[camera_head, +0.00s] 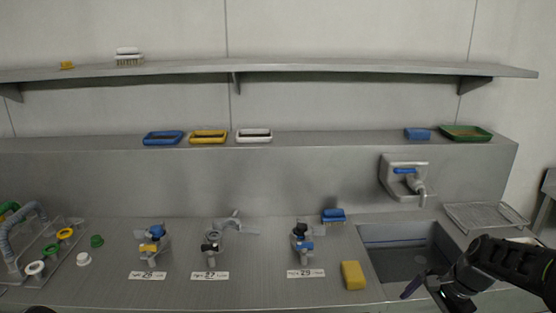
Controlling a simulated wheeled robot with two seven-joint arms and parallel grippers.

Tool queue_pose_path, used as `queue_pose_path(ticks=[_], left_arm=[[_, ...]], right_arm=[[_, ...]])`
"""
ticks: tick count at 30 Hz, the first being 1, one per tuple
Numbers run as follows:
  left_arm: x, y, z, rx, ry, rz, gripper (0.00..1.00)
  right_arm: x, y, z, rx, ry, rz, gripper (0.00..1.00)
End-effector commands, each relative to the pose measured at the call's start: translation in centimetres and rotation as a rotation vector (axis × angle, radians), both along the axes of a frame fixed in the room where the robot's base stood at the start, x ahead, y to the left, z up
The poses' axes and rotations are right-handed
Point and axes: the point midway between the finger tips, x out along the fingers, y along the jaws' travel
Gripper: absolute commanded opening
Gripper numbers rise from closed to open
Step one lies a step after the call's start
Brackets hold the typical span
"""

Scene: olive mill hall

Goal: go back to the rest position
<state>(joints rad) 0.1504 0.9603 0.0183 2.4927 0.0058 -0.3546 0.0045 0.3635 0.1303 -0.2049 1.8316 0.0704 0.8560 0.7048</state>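My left gripper is not in view; only a small dark curved shape shows at the bottom left edge.
A yellow sponge (353,275) lies left of the sink. Several valve fittings with number labels (210,276) stand on the steel counter. Coloured trays (208,136) sit on the ledge, under a shelf (300,67).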

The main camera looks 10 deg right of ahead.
Motion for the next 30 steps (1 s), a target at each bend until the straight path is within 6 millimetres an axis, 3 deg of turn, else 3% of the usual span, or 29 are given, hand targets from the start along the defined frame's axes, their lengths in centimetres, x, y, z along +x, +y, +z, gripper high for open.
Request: queue_pose_path(ticks=[5, 8, 11, 15, 18, 21, 25, 30], left_arm=[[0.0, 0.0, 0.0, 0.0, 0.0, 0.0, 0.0], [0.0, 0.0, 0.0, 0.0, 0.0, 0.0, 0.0], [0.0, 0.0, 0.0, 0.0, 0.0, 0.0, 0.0], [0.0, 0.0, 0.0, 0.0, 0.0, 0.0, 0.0], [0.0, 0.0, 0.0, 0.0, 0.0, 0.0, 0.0], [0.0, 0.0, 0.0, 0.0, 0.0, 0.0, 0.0], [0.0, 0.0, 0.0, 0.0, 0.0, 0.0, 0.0], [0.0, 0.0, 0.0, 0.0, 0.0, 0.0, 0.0]], right_arm=[[2.3, 2.7, -6.1, -0.126, -0.09, 0.202, 1.0], [3.0, 6.6, -11.4, -0.206, -0.141, 0.38, 1.0], [1.9, 12.4, -17.3, -0.267, -0.184, 0.588, 1.0], [-2.7, 20.9, -23.6, -0.286, -0.223, 0.842, 1.0], [-7.6, 26.3, -26.6, -0.247, -0.221, 0.98, 1.0], [-12.6, 30.2, -28.5, -0.177, -0.19, 1.065, 1.0], [-17.4, 33.2, -29.6, -0.093, -0.134, 1.137, 1.0], [-19.6, 34.7, -30.3, -0.053, -0.107, 1.177, 1.0]])
